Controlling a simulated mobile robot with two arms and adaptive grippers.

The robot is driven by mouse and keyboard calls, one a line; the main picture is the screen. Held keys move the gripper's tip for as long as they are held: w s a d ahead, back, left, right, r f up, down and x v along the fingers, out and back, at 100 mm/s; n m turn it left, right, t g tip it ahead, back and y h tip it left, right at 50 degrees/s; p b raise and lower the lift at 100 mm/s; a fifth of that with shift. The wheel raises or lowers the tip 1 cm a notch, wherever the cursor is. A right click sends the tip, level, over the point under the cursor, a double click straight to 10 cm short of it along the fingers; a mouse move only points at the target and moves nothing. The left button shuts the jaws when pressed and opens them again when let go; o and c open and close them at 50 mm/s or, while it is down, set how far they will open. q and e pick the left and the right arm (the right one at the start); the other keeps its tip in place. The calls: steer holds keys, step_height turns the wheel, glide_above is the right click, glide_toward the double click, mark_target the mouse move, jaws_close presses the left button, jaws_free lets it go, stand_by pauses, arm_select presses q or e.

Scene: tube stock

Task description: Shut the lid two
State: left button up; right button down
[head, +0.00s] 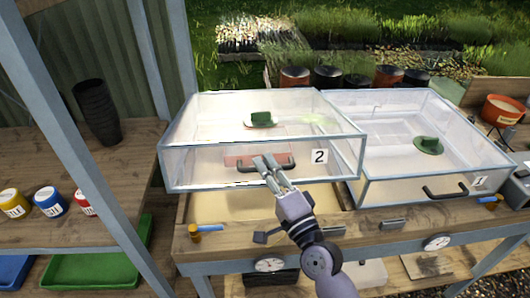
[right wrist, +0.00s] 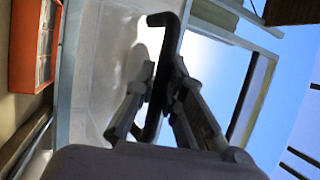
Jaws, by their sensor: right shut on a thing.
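Lid two (head: 210,160) is a clear box-like cover with a grey frame, a "2" label and a green vent knob on top. It stands partly raised over the sandy bed (head: 235,203), its front edge well above the wooden front board. My right gripper (head: 266,165) is shut on the dark handle (head: 246,168) at the lid's front. In the right wrist view the black handle (right wrist: 155,120) runs between the fingers (right wrist: 154,100). My left gripper is not in view.
Lid one (head: 395,190), labelled "1", sits down on the right. A shelf with small jars (head: 48,200) and stacked black pots (head: 97,112) stands at left. Dark and terracotta pots (head: 295,77) stand behind.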

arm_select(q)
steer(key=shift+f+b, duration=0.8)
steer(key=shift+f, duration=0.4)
arm_select(e)
steer(key=shift+s+f, duration=0.3)
steer(key=shift+f, duration=0.5)
steer(key=shift+s+f, duration=0.25)
steer(key=shift+f, duration=0.55)
